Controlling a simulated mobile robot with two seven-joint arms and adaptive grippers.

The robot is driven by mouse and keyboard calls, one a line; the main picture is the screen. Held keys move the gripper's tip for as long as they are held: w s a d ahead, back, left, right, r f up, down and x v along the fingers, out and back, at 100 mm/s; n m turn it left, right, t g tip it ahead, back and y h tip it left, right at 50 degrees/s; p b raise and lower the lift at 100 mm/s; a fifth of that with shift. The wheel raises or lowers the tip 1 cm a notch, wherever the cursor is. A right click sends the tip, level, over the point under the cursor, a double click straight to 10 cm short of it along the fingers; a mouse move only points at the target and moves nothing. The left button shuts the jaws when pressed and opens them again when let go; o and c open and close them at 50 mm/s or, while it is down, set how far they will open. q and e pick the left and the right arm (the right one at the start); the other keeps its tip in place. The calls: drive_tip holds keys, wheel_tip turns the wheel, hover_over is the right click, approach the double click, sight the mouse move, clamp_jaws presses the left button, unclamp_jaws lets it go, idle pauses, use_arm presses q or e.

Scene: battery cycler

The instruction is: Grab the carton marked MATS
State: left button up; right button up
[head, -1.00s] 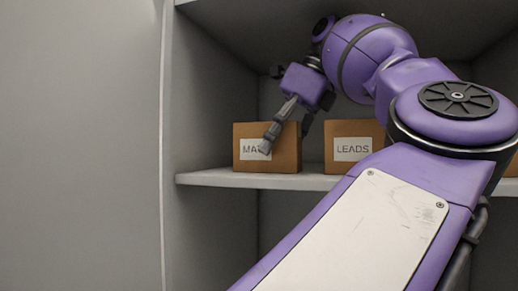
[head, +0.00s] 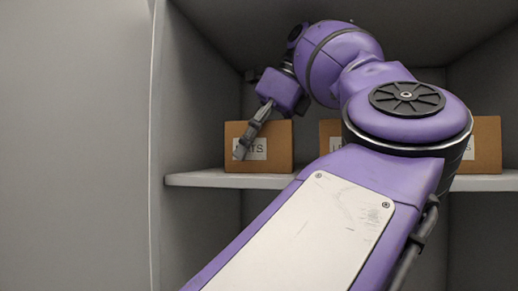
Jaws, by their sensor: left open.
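The carton marked MATS (head: 280,150) is a brown box with a white label, standing upright on the shelf at the left. Its label is partly covered, so only the last letters read clearly. My left gripper (head: 254,136) is open and points down at the carton. One finger crosses in front of the label; the other finger is mostly hidden. I cannot tell whether the finger touches the carton. My right gripper is not in view.
The carton marked LEADS (head: 329,135) stands to the right, largely hidden by my arm. Another brown carton (head: 487,145) stands farther right. The shelf board (head: 205,179) has bare room left of MATS, beside the cabinet's side wall (head: 195,100).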

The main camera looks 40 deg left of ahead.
use_arm(q)
drive_tip(key=shift+f, duration=0.25)
idle(0.5)
drive_tip(key=c, duration=1.4)
